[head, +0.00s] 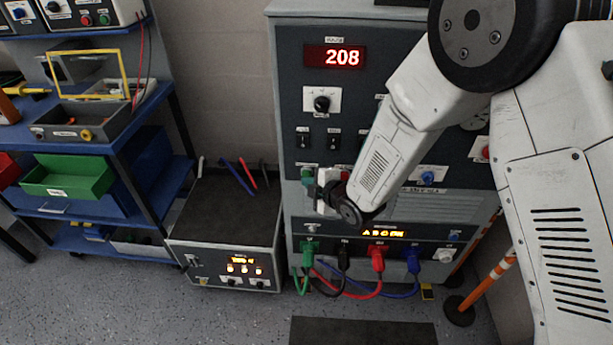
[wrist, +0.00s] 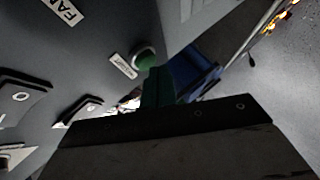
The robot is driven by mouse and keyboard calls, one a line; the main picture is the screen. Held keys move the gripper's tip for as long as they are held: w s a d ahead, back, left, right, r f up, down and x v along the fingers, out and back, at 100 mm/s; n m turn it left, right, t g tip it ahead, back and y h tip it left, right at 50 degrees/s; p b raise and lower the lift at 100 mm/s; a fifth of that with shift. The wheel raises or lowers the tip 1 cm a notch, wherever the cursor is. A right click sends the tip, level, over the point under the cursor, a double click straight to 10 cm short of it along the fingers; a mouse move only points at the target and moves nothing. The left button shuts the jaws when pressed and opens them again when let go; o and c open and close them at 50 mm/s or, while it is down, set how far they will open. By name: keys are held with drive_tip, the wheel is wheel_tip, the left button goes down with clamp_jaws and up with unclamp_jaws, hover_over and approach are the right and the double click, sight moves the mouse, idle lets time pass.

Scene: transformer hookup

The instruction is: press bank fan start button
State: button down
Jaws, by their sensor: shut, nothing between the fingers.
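The green push button (wrist: 146,61) sits on the grey panel in the wrist view, with a small white label beside it. A larger label reading "FAN" (wrist: 62,10) shows at the top left. In the head view the green button (head: 307,174) is on the left side of the tall cabinet's front (head: 290,120), just left of my gripper. My gripper (head: 323,188) is shut and empty, close to the panel. In the wrist view its dark fingers (wrist: 158,88) reach up to just below the button; I cannot tell whether they touch it.
A red display reading 208 (head: 335,57), a black knob (head: 321,103) and switches are on the cabinet. Green, black, red and blue cables plug in low down. A smaller box (head: 232,268) stands left of it, beside a blue shelf (head: 130,150). An orange-striped post (head: 490,280) stands right.

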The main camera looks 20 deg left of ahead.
drive_tip(key=shift+w, duration=0.35)
drive_tip(key=shift+s, duration=0.1)
idle(0.3)
drive_tip(key=shift+s+d, duration=0.15)
drive_tip(key=shift+s, duration=0.65)
drive_tip(key=shift+s, duration=0.1)
drive_tip(key=shift+s+d, duration=0.25)
drive_tip(key=shift+s, duration=0.7)
drive_tip(key=shift+s+d, duration=0.2)
drive_tip(key=shift+s, duration=0.7)
drive_tip(key=shift+s+d, duration=0.25)
drive_tip(key=shift+s, duration=0.7)
